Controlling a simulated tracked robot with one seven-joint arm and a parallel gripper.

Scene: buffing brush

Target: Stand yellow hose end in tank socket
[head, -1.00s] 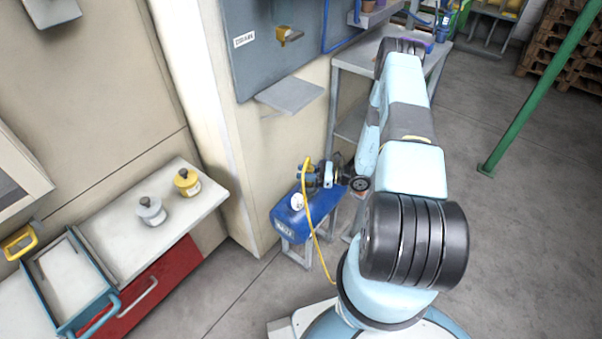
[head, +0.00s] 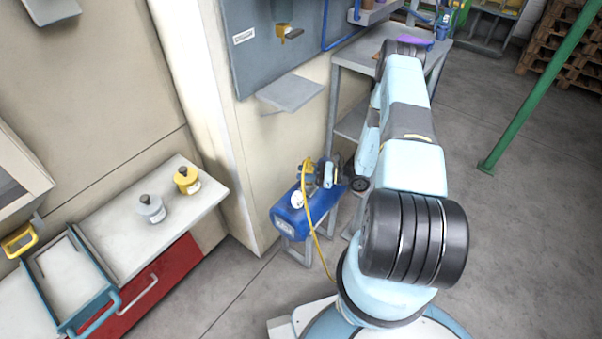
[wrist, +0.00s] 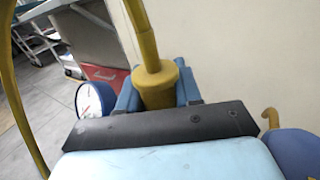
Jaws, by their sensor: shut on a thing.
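The yellow hose end (wrist: 158,86) is a thick yellow collar with its hose rising from it in the wrist view. My gripper (wrist: 156,98) is shut on it, with a blue finger on either side. The end's lower part is hidden behind my gripper's dark plate. The blue tank (head: 313,212) stands low beside the wall in the head view, and my gripper (head: 322,176) is over or just behind its top. The yellow hose (head: 309,215) hangs down across the tank's front. The tank socket cannot be made out, so I cannot tell whether the end touches it.
A white-faced gauge (head: 297,200) is at the tank; a similar dial (wrist: 90,100) shows left of my gripper in the wrist view. The cream wall (head: 270,150) is close behind. A grey shelf table (head: 350,58) stands beyond, and a counter (head: 120,225) with two pots is at left.

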